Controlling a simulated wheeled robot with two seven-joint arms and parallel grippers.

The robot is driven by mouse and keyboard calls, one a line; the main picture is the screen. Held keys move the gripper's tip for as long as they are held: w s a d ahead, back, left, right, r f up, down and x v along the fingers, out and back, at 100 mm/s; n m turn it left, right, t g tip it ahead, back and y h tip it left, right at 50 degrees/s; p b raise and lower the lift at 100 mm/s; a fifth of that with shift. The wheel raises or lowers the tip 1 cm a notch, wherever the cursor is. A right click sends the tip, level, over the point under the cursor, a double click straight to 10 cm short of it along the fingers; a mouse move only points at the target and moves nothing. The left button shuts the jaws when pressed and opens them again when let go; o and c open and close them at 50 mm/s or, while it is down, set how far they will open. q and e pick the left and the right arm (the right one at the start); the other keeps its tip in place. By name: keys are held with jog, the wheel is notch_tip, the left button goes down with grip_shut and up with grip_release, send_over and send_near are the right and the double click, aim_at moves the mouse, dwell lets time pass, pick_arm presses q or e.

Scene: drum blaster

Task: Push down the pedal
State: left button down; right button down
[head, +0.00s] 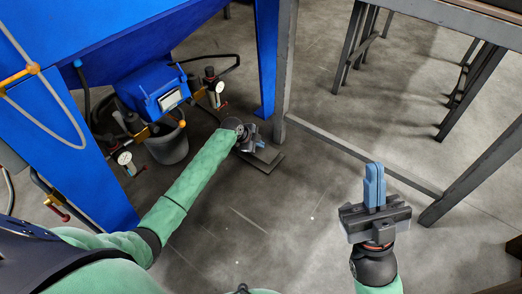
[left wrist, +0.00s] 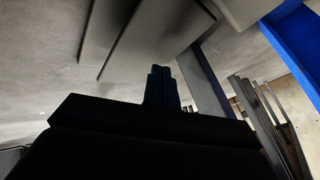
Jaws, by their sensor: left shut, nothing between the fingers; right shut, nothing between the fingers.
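The pedal (head: 266,158) is a flat dark grey plate on the floor near the foot of a blue leg in the head view. My left gripper (head: 259,143) is shut and empty, at the pedal's upper side and partly covering it. I cannot tell whether they touch. In the left wrist view my shut fingers (left wrist: 162,86) are dark, and the pedal's grey plates (left wrist: 150,42) fill the top middle, close to the fingertips. My right gripper (head: 375,185) is shut and empty, pointing up the picture above open floor, far to the right of the pedal.
The blue blasting cabinet (head: 130,40) stands at the upper left, with gauges, hoses and a dark bucket (head: 168,147) below it. A grey metal frame (head: 360,162) runs along the floor right of the pedal. The floor between my arms is clear.

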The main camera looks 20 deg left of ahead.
aim_at(261, 149)
pick_arm(q)
jog(key=shift+f, duration=0.4)
jog(key=shift+s+f, duration=0.1)
jog(key=shift+f, duration=1)
dwell(1.5)
jog(key=shift+r+p, duration=1)
jog(key=shift+r, duration=0.35)
jog(key=shift+r+p, duration=2.3)
jog(key=shift+r, duration=0.25)
